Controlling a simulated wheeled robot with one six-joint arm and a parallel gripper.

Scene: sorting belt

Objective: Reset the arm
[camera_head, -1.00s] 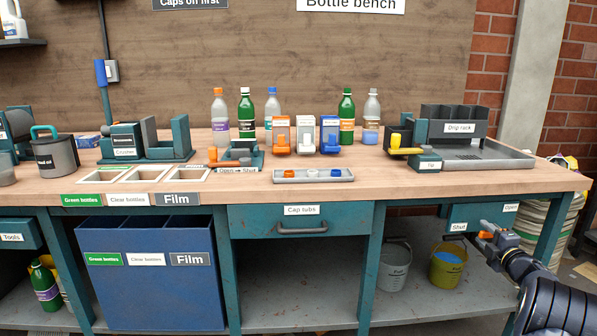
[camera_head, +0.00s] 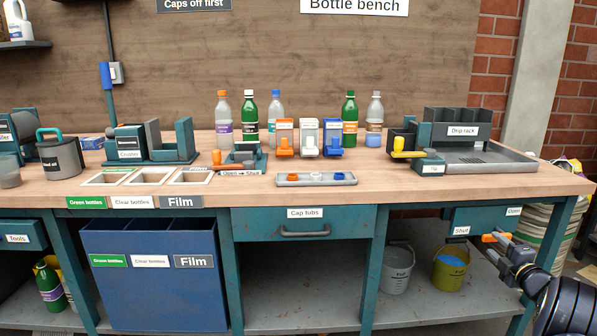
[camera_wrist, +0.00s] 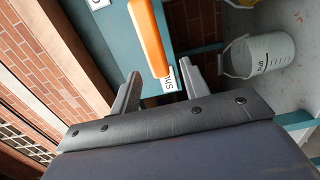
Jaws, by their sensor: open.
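My gripper (camera_head: 497,240) is at the lower right in the head view, in front of a teal box (camera_head: 485,221) under the bench's right end. In the wrist view its two grey fingers (camera_wrist: 160,70) are spread apart with nothing clamped between them. An orange handle (camera_wrist: 150,38) on the teal box shows past the fingertips, and its lower end reaches toward the gap between them. I cannot tell whether a finger touches it. In the head view the orange handle (camera_head: 488,238) is just left of my gripper, near the "Shut" label (camera_head: 461,231).
The bench top (camera_head: 400,190) is above and left of my gripper, with bottles, cap dispensers and a drip rack (camera_head: 462,131). A grey bucket (camera_head: 397,268) and a yellow bucket (camera_head: 450,268) stand on the lower shelf.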

